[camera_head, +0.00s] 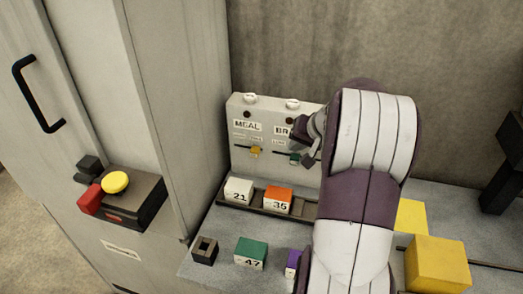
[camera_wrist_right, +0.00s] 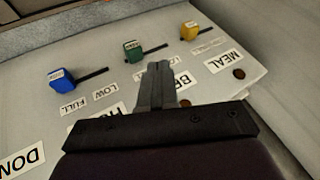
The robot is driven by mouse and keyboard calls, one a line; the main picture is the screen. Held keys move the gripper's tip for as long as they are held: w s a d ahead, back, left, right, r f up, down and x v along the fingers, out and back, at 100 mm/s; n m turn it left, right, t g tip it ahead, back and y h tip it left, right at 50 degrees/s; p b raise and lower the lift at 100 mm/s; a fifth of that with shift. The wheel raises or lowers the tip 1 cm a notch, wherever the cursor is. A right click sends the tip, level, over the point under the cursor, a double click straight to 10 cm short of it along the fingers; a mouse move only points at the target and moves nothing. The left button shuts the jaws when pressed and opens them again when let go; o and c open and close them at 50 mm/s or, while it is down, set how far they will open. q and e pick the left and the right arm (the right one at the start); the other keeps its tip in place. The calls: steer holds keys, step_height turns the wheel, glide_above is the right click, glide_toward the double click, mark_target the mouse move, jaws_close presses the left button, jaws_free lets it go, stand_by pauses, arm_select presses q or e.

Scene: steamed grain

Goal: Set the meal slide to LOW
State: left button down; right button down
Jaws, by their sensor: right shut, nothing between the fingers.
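The MEAL slide has a yellow knob (camera_head: 256,151) on a dark slot under the MEAL label of the upright panel (camera_head: 241,168). The knob sits toward the right end of its slot in the head view. In the wrist view the yellow knob (camera_wrist_right: 189,31) is at the slot's left end; its small labels are unreadable. My right gripper (camera_head: 309,159) is shut and empty, beside the green knob (camera_head: 295,158) of the neighbouring slide. In the wrist view its fingertips (camera_wrist_right: 157,66) are just right of the green knob (camera_wrist_right: 132,50), and contact cannot be told. My left gripper is out of view.
A blue knob (camera_wrist_right: 61,78) has FULL and LOW labels beside it, FULL nearer the knob. Numbered white (camera_head: 239,190) and orange (camera_head: 277,199) blocks stand in a tray below the panel. A tall cabinet (camera_head: 165,90) flanks the left. My right forearm hides the panel's right part.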

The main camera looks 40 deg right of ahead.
mark_target(255, 152)
steer(key=x, duration=1)
steer(key=shift+w+a+f+p, duration=0.2)
steer(key=shift+w+p, duration=0.1)
steer(key=shift+w+a+r+p, duration=0.25)
steer(key=shift+w+a+p, duration=0.5)
steer(key=shift+w, duration=0.2)
steer(key=shift+w+a+f, duration=0.1)
steer(key=shift+w+a, duration=0.3)
steer(key=shift+w, duration=0.1)
